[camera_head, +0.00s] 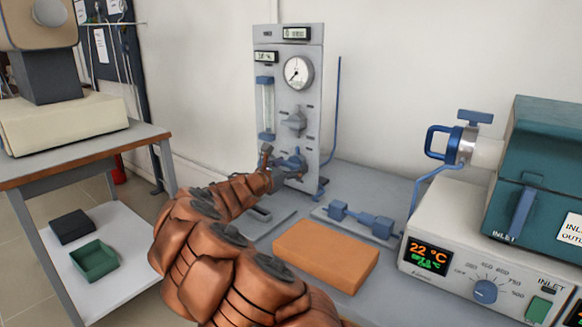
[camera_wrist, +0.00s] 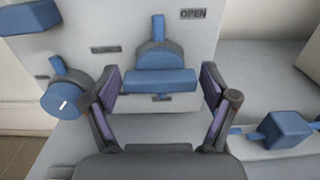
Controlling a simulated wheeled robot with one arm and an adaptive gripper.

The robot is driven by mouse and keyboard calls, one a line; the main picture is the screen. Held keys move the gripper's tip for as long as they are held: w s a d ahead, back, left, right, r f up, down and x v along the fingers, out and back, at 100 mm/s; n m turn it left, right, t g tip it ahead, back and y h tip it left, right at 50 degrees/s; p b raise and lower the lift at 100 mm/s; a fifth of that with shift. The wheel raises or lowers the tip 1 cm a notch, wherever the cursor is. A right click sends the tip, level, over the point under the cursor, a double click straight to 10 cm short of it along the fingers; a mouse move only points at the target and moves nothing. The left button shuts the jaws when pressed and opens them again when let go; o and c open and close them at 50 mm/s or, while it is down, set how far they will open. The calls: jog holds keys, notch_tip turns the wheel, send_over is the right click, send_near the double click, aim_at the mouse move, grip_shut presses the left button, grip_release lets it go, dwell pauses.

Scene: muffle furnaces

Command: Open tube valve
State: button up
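A grey gas panel (camera_head: 290,120) stands against the wall, with a blue valve (camera_head: 292,163) low on its face. In the wrist view this valve has a wide blue handle (camera_wrist: 160,81) lying level and a blue stem (camera_wrist: 158,30) above it. An OPEN label (camera_wrist: 193,14) is to the upper right of the handle, and a smaller, unreadable label (camera_wrist: 105,49) is on the left. My gripper (camera_wrist: 160,93) is open, with one finger on each side of the handle and a gap on both sides. In the head view my gripper (camera_head: 277,170) is at the panel's lower front.
A round blue knob (camera_wrist: 67,95) is left of the valve. An orange block (camera_head: 326,254) and blue fittings (camera_head: 362,218) lie on the bench. A furnace (camera_head: 535,180) with a blue-handled tube end (camera_head: 455,140) and a 22 °C display stands right. A side table (camera_head: 85,150) is left.

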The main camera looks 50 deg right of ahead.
jog(key=c, duration=0.8)
jog(key=shift+m, duration=0.3)
jog(key=m+b, duration=0.3)
jog(key=shift+f+m, duration=0.15)
jog(key=shift+m, duration=0.15)
jog(key=m+b, duration=0.4)
jog(key=m, duration=0.1)
jog(key=shift+f, duration=0.1)
jog(key=m+b, duration=0.6)
jog(key=shift+m, duration=0.3)
jog(key=shift+r+m+b, duration=0.2)
jog(key=shift+m+b, duration=0.8)
jog(key=shift+b, duration=0.15)
